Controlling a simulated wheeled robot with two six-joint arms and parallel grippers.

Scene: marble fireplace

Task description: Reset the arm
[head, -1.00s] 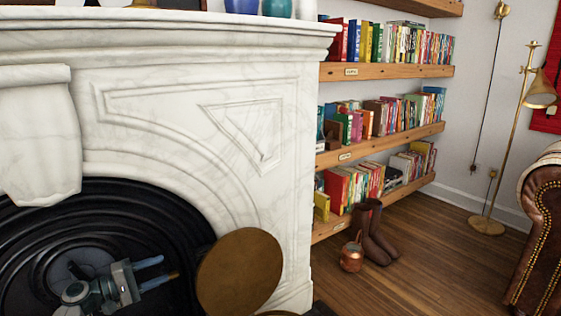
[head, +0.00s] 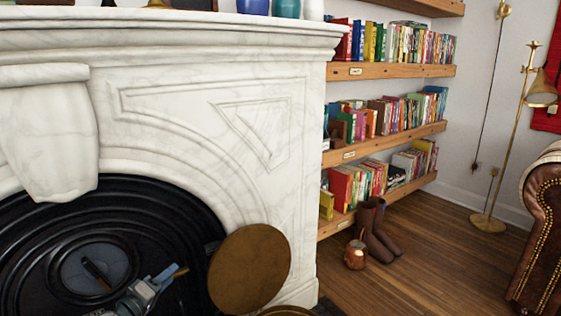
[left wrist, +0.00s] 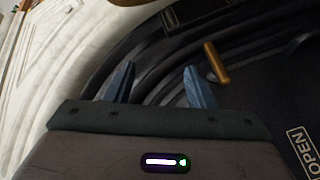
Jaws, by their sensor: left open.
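My left gripper (head: 170,277) is at the lower left of the head view, in front of the black fireplace insert (head: 140,205). In the left wrist view its two blue fingers (left wrist: 160,85) stand apart with nothing between them. A short brass-coloured handle (left wrist: 216,62) lies just beyond the right finger in that view, apart from it. My right gripper does not show.
The white marble fireplace (head: 200,90) fills the left side. A round brass disc (head: 250,268) stands close to the right of my left gripper. A copper pot (head: 355,254) and brown boots (head: 375,232) stand by the bookshelves (head: 390,143).

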